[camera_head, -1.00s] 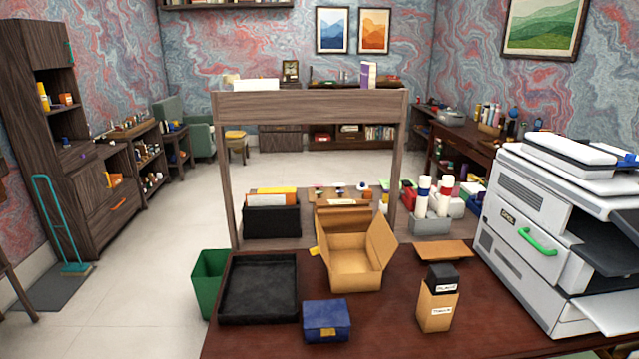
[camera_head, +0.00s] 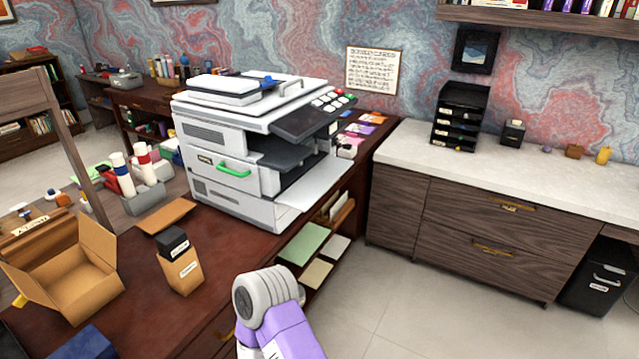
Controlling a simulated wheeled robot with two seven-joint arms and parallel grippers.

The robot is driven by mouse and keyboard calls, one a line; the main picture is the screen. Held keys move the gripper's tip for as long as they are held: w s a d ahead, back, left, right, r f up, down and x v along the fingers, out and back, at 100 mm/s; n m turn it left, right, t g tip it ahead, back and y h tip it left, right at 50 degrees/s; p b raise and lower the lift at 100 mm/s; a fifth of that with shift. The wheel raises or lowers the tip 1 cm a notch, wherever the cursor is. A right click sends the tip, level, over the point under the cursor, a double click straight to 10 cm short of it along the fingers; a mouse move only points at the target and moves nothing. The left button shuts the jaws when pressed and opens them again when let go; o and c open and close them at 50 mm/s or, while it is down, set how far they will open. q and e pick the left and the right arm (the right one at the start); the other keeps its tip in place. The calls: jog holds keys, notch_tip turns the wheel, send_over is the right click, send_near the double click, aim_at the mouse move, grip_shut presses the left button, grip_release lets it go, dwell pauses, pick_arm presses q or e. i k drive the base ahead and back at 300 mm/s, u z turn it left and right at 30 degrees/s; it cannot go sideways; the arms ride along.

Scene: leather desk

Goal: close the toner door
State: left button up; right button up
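A large white and grey printer (camera_head: 235,170) stands on the dark red-brown desk. A green handle (camera_head: 234,169) sits on a light panel on its left front part. Whether that panel is the toner door, and whether it is fully shut, I cannot tell from here. To the right of the panel the printer has a dark open bay (camera_head: 285,150), with a pale flap or tray (camera_head: 312,188) sticking out below it. Neither gripper shows. A purple and grey link of my own arm rises from the bottom edge, apart from the printer.
A black-topped cardboard toner box (camera_head: 180,264) and an open cardboard box (camera_head: 65,272) stand on the desk (camera_head: 135,310) left of the printer. Bottles in a grey holder (camera_head: 150,200) stand behind. A white-topped cabinet (camera_head: 490,235) is at the right. The floor (camera_head: 430,310) before it is clear.

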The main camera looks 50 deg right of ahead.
aim_at(304, 194)
jog(key=z, duration=2.75)
jog(key=i, duration=2.2)
jog(key=u, duration=2.4)
jog(key=i, duration=0.5)
jog(key=z, duration=0.05)
